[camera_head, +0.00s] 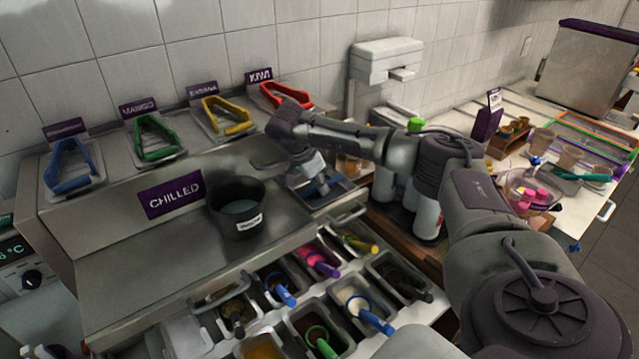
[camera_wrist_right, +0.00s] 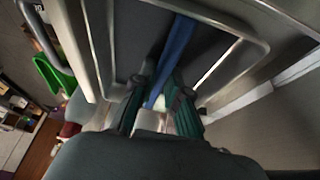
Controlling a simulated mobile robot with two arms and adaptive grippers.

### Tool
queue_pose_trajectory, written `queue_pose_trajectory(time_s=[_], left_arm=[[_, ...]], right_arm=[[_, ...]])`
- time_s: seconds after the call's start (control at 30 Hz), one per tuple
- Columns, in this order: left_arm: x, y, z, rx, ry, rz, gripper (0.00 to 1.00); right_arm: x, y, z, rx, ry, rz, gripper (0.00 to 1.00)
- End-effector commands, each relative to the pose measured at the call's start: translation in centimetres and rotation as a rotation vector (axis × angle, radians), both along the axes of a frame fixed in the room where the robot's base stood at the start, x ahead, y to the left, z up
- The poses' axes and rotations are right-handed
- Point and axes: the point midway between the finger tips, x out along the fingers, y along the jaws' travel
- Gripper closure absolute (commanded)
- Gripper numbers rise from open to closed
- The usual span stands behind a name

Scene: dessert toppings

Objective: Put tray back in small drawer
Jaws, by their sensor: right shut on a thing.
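A small metal tray (camera_head: 337,192) with a dark inside is at the right end of the chilled counter. In the right wrist view its pale rim (camera_wrist_right: 240,58) frames the dark inside. My right gripper (camera_head: 318,182) reaches down over the tray from the right. In the wrist view its fingers (camera_wrist_right: 163,85) are closed around a blue handle (camera_wrist_right: 180,45) that lies over the tray. Whether they also touch the tray wall is hidden. My left gripper is not in view.
A black pot (camera_head: 222,213) stands on the chilled counter (camera_head: 140,262). Below, an open drawer holds several topping trays with coloured scoops (camera_head: 315,262). Coloured tongs (camera_head: 225,116) rest behind. Bottles (camera_head: 428,215) stand close right of the tray, under my arm.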

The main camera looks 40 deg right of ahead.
Motion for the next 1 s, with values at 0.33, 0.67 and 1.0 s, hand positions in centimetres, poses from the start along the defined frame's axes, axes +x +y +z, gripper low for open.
queue_pose_trajectory(time_s=[0.33, 0.67, 1.0], left_arm=[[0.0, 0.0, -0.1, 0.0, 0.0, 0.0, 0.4], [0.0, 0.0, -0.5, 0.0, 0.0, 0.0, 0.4], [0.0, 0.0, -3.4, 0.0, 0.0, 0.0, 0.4]], right_arm=[[0.0, 0.0, -0.3, 0.0, 0.001, 0.001, 0.62], [0.1, 0.4, 0.7, 0.001, -0.002, 0.002, 0.62], [0.5, 3.1, 7.1, 0.0, -0.007, 0.003, 0.62]])
